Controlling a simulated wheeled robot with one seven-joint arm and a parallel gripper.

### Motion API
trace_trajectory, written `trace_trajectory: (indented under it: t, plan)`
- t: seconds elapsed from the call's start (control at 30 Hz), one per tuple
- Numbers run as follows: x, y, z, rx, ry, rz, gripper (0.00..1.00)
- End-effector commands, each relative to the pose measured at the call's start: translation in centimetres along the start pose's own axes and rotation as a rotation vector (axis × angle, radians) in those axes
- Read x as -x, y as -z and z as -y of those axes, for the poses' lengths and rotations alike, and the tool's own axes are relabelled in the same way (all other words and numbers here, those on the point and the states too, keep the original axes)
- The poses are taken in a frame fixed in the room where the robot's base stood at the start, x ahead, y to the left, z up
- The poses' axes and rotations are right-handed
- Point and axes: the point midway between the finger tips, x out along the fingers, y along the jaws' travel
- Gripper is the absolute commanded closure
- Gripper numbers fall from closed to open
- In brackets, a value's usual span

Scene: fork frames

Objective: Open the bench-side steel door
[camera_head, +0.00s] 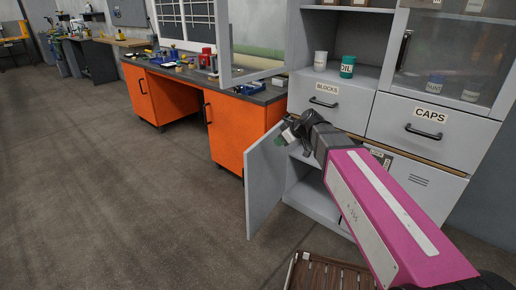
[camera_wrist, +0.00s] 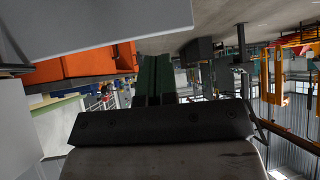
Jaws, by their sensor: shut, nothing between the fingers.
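The bench-side steel door (camera_head: 263,185) is the grey lower left door of the steel cabinet. It stands swung well open, edge out toward the orange bench, and the dark compartment (camera_head: 314,186) behind it shows. My gripper (camera_head: 285,137) is at the door's upper edge in the head view, with its green fingers shut and empty. The fingers also show in the wrist view (camera_wrist: 152,80). There a large grey panel (camera_wrist: 100,22), likely the door, fills the upper left. I cannot tell whether the gripper touches the door.
The orange workbench (camera_head: 232,133) with tools on top stands left of the cabinet. Drawers labelled BLOCKS (camera_head: 327,100) and CAPS (camera_head: 430,130) sit above the lower compartments. A brown slatted crate (camera_head: 325,273) is on the floor in front. The floor (camera_head: 110,190) at left is clear.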

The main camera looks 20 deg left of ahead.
Motion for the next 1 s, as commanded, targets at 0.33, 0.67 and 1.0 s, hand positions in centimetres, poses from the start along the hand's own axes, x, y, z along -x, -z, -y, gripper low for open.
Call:
trace_trajectory:
  t: [0.33, 0.67, 1.0]
  plan:
    - [-1.5, -0.8, 0.1, 0.013, -0.006, -0.047, 1.0]
    - [-7.7, -0.6, 0.0, 0.012, -0.005, -0.045, 1.0]
    - [-11.5, 1.7, 0.1, 0.012, -0.006, -0.046, 1.0]
